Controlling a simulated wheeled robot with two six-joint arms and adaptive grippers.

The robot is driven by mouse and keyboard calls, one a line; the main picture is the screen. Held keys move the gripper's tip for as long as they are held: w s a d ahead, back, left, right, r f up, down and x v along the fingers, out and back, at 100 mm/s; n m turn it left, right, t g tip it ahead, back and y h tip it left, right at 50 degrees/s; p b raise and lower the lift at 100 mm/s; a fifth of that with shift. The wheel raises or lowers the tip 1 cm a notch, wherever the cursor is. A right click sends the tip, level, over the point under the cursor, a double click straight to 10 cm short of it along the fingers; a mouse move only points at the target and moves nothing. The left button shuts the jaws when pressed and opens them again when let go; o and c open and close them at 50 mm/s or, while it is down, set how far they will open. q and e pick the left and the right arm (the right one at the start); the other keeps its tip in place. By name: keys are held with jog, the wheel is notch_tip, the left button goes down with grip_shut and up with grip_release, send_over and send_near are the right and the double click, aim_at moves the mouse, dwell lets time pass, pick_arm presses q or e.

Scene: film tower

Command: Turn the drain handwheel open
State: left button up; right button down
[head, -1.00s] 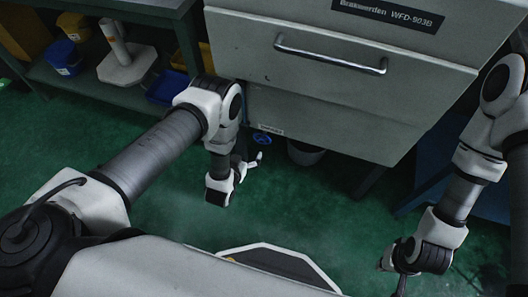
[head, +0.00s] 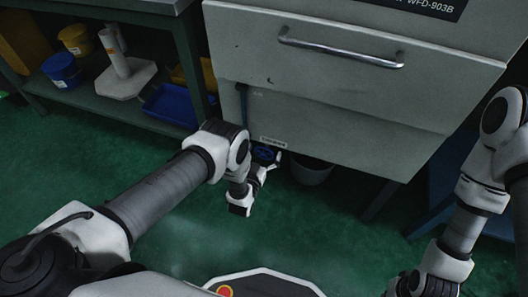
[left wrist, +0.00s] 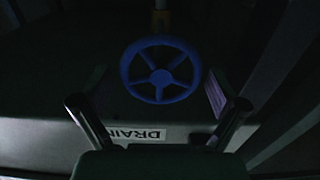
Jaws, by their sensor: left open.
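The blue drain handwheel (head: 267,154) sits under the lower front edge of the grey cabinet. In the left wrist view the handwheel (left wrist: 161,78) shows face-on, with a round rim, several spokes and a hub. My left gripper (head: 267,172) is open just in front of the wheel, partly covering it in the head view. In the left wrist view the fingers of my left gripper (left wrist: 157,96) stand to either side of the wheel's lower part, with nothing between them held. Contact cannot be told. My right arm is at the right; its fingers are cut off by the bottom edge.
A white label reading DRAIN (left wrist: 136,133) lies below the wheel in the wrist view. The grey cabinet (head: 330,100) has a metal bar handle (head: 340,47). A dark bucket (head: 311,173) stands under it. A shelf with blue bins (head: 170,104) is at the left. Green floor is clear in front.

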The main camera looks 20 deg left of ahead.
pick_arm(q)
jog(key=c, duration=1.1)
jog(key=shift+o, duration=0.2)
